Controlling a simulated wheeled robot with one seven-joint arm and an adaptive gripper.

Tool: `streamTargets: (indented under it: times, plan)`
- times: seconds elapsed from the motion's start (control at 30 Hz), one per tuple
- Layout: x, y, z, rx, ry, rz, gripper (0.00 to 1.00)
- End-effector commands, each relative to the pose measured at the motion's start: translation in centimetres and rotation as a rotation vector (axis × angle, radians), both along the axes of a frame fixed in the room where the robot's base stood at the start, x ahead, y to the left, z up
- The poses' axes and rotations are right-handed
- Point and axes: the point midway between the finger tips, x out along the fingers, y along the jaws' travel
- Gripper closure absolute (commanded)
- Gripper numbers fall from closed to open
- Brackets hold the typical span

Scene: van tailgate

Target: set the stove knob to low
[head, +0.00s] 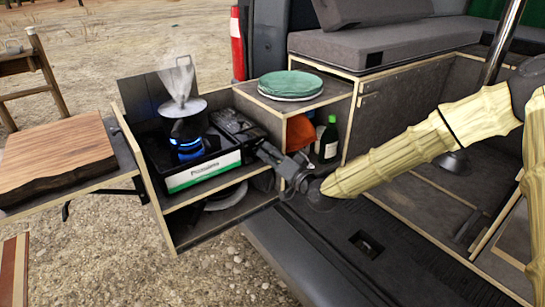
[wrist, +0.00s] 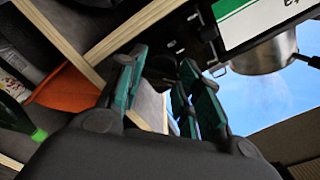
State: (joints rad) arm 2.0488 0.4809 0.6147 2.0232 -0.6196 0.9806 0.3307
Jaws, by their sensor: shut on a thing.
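The camping stove (head: 205,168) stands in the pull-out box, with a white and green label on its front. A blue flame burns under a dark pot (head: 183,108) that steams. My gripper (head: 266,153) is at the stove's right front end and hides the knob in the head view. In the wrist view my gripper (wrist: 163,70) has its green-padded fingers on either side of a dark part by the stove's edge, which looks like the stove knob (wrist: 160,64). The knob's pointer and setting cannot be read. The stove label (wrist: 245,20) and the pot (wrist: 265,55) also show there.
A wooden board (head: 55,160) lies on the side shelf at left. An orange cloth (head: 299,132) and a green bottle (head: 327,140) stand in the compartment close to my gripper.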

Motion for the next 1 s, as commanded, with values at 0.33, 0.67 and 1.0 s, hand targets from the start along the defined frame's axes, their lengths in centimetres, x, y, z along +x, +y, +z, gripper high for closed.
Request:
streamTargets:
  times: [0.33,0.67,1.0]
  plan:
    - [0.15,-0.17,0.09,0.070,0.048,-0.004,0.89]
    - [0.15,-0.17,0.09,0.075,0.052,-0.004,0.89]
    - [0.08,0.01,0.02,0.073,0.052,-0.001,0.44]
